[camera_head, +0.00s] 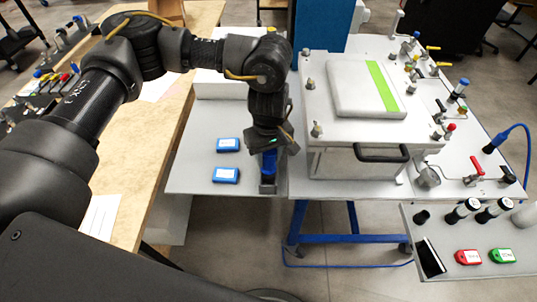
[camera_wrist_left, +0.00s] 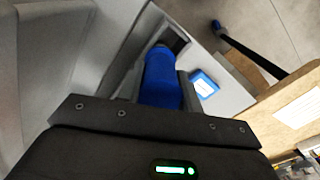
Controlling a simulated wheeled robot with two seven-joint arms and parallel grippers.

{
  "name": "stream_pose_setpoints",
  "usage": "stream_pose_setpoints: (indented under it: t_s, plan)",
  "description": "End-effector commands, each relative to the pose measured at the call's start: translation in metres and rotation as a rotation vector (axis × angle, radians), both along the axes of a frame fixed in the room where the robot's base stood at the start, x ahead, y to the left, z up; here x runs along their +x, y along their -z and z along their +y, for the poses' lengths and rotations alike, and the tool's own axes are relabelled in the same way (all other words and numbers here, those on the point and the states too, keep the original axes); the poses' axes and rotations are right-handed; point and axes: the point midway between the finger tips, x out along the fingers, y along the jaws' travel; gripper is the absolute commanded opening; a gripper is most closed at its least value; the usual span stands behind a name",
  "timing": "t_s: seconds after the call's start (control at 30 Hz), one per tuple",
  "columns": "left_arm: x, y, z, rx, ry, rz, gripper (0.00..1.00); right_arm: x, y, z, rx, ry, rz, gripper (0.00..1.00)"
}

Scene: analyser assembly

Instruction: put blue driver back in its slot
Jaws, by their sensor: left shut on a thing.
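My left gripper (camera_head: 270,150) points down over the right edge of the grey side table and is shut on the blue driver (camera_head: 268,163). In the left wrist view the blue driver (camera_wrist_left: 161,80) sits between the two fingers of the gripper (camera_wrist_left: 160,92). A small grey holder (camera_head: 267,187) stands directly below the driver at the table edge. In the wrist view a dark square opening (camera_wrist_left: 174,38) shows in a grey part just beyond the driver's end. I cannot tell how far the driver's lower end is inside the holder. My right gripper is not in view.
Two blue boxes (camera_head: 228,145) (camera_head: 226,175) lie on the grey side table (camera_head: 190,170), left of the holder. A white analyser box with a black handle (camera_head: 381,153) stands close on the right. A wooden bench (camera_head: 135,130) is at the left.

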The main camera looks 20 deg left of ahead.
Motion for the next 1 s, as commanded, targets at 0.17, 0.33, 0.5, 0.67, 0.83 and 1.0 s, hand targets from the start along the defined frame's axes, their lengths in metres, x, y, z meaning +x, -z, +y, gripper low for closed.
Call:
stream_pose_setpoints:
  t_s: [0.17, 0.33, 0.5, 0.67, 0.83, 1.0]
  plan:
    - [0.0, 0.007, 0.0, 0.0, 0.0, 0.0, 0.0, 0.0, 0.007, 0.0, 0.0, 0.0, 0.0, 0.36]
    - [0.0, 0.013, 0.0, 0.0, 0.0, 0.0, 0.0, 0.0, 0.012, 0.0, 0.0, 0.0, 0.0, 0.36]
    - [0.0, 0.014, 0.0, -0.001, 0.0, -0.001, 0.0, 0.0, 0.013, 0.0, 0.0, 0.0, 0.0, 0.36]
    - [0.0, 0.013, 0.0, 0.0, 0.0, 0.0, 0.0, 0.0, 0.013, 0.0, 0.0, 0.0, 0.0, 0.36]
    - [0.0, 0.013, 0.0, 0.0, 0.0, 0.0, 0.54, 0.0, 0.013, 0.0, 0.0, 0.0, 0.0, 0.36]
    - [0.0, 0.013, 0.0, 0.0, 0.0, 0.0, 0.54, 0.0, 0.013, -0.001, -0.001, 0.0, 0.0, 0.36]
